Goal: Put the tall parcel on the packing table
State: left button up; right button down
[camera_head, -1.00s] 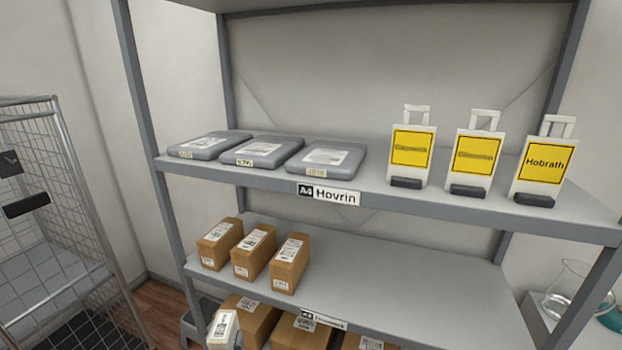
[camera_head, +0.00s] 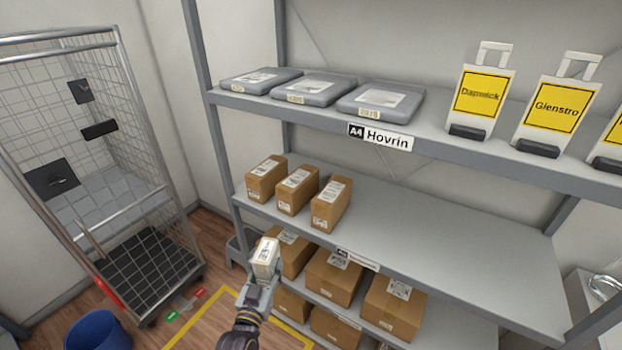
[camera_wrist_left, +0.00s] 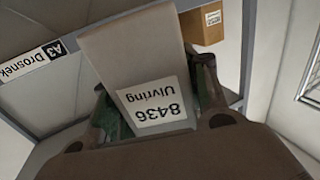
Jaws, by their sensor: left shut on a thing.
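A pale grey-white parcel, which looks like the tall parcel (camera_head: 265,258), is held up in front of the lower shelves in the head view. In the left wrist view the parcel (camera_wrist_left: 135,55) fills the middle, with a white label reading 8436 Ulvring. My left gripper (camera_head: 258,284) is shut on it, one finger on each side. Its lower end is hidden by the gripper. My right gripper is in neither view. I cannot make out the packing table.
A grey shelf rack (camera_head: 470,155) bears grey flat packages (camera_head: 380,100), yellow-sign stands (camera_head: 480,95) and small brown boxes (camera_head: 330,205). Larger brown boxes (camera_head: 335,275) sit below. A wire cage trolley (camera_head: 110,160) and blue bin (camera_head: 97,330) stand left. Yellow-taped floor (camera_head: 205,325) lies near the gripper.

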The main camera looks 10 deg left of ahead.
pick_arm(q)
jog(key=shift+r, duration=0.15)
jog(key=d+r+m+g+h, duration=0.2)
jog(key=d+r+m+h, duration=0.2)
jog(key=d+r, duration=0.3)
jog(key=s+d+r+m+g+h, duration=0.1)
jog(key=d+r+m+h, duration=0.3)
jog(key=r, duration=1)
jog(key=shift+d+r+g+h, duration=0.25)
jog(key=shift+d+g+h, duration=0.35)
jog(key=shift+d+h, duration=1.3)
jog(key=shift+d, duration=0.1)
jog(key=shift+w+d+f, duration=0.1)
jog(key=shift+d, duration=0.1)
jog(key=w+d+f+m+g+h, duration=0.2)
jog(key=d+f+g, duration=0.1)
jog(key=shift+w+m+h, duration=0.15)
jog(key=shift+m+h, duration=0.25)
jog(key=shift+d, duration=0.2)
jog(key=shift+w+f+m+g, duration=0.3)
jog(key=shift+f+g, duration=0.05)
jog(key=shift+g, duration=0.15)
